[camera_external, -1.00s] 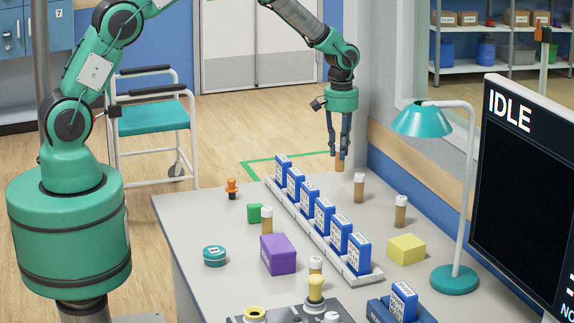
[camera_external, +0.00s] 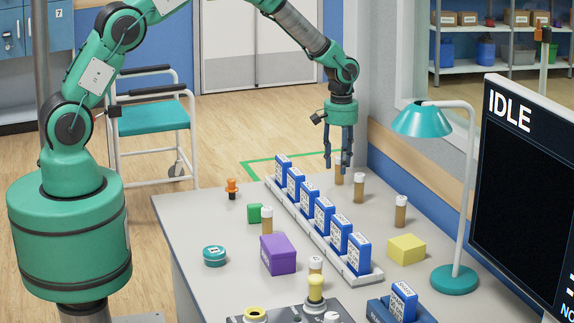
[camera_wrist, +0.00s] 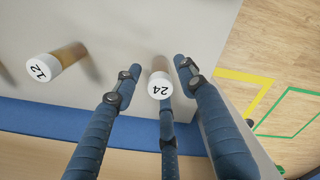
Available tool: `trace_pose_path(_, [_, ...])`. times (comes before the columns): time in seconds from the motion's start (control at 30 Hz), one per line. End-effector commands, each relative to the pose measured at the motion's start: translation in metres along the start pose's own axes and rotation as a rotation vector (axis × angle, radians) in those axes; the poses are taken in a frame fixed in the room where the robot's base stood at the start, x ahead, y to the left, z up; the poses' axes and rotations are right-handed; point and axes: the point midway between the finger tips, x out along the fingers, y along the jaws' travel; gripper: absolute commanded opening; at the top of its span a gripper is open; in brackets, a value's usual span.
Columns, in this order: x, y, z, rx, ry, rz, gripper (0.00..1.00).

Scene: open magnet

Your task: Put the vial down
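The vial (camera_external: 338,178) is amber with a white cap and stands upright at the far right end of the grey table. In the wrist view its cap (camera_wrist: 159,89) reads 24. My gripper (camera_external: 337,165) is just above and around the vial's top, pointing down. Its blue fingers are spread apart, with gaps visible between them and the vial in the wrist view (camera_wrist: 155,75). The upper part of the vial is partly hidden by the fingers in the external view.
Another vial (camera_external: 359,188), capped 12 in the wrist view (camera_wrist: 62,62), stands close by. A further vial (camera_external: 400,212) stands nearer the lamp (camera_external: 453,279). A rack of blue boxes (camera_external: 323,216) runs left of them. The wall borders the table's right side.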

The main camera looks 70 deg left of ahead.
Motion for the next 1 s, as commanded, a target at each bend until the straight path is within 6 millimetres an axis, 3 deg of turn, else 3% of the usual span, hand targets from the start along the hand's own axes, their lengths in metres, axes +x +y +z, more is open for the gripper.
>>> trace_pose_path(0.27, [-0.002, 0.0, 0.0, 0.0, 0.0, 0.0, 0.41])
trace_pose_path(0.47, [-0.016, 0.0, 0.0, 0.0, 0.001, 0.001, 0.41])
trace_pose_path(1.0, [-0.098, 0.0, 0.0, 0.0, 0.001, 0.001, 0.41])
